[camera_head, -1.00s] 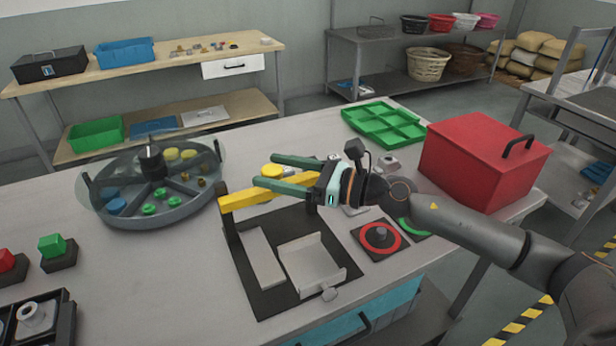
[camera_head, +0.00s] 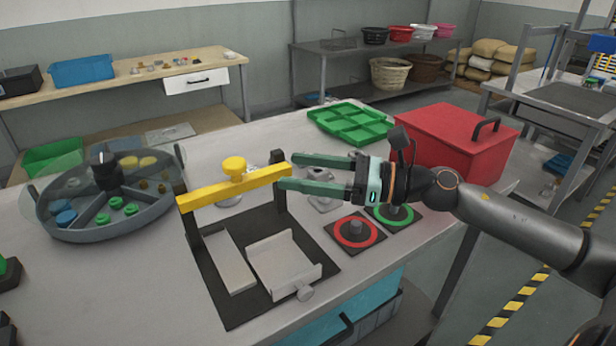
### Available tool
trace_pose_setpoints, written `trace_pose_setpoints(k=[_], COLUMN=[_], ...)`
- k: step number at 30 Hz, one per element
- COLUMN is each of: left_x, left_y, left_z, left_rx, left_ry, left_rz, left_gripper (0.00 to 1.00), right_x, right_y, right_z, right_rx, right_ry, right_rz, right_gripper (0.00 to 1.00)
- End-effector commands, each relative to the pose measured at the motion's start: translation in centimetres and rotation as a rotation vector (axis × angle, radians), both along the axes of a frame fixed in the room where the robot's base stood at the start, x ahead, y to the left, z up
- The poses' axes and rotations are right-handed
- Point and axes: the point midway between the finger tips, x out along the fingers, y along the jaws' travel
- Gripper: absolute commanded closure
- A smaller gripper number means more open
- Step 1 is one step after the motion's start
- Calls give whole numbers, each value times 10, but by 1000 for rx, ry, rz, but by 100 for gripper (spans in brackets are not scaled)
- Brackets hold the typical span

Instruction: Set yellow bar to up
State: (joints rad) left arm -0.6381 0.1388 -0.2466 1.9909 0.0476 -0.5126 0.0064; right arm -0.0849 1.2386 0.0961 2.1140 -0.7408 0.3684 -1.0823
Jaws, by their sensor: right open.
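The yellow bar (camera_head: 225,190) lies level across the black fixture (camera_head: 232,310), held above it by dark posts at both ends. It runs from the left post to the right post. My right gripper (camera_head: 287,172) is open, with its two green fingers pointing left. The fingertips are at the right end of the bar, one a little above and one a little below it in the picture. I cannot tell whether they touch it. My left gripper is not in view.
A round yellow knob (camera_head: 234,167) stands just behind the bar. A light plate (camera_head: 228,262) and a small tray (camera_head: 284,264) sit on the fixture. Red (camera_head: 355,232) and green (camera_head: 396,214) ringed buttons lie below my right gripper. A red box (camera_head: 455,145) stands behind my arm.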

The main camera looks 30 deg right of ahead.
Motion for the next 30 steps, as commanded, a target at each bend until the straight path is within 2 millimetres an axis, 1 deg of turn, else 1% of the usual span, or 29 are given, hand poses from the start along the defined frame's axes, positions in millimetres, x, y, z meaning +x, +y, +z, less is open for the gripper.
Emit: trace_pose_setpoints(k=[9,24,26,29,30], left_x=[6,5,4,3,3], left_y=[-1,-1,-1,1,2], left_z=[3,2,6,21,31], left_rx=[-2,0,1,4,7], left_ry=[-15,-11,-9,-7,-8], left_rz=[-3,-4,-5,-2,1], left_gripper=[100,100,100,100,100], right_x=[-6,-5,-5,-5,-5], right_y=[-5,-5,-5,-5,-5], right_z=[0,1,6,25,36], right_rx=[-4,-3,-3,-3,-3], right_ry=[-1,-2,-2,-2,-2], right_rz=[3,2,2,1,1], right_gripper=[22,22,22,22,22])
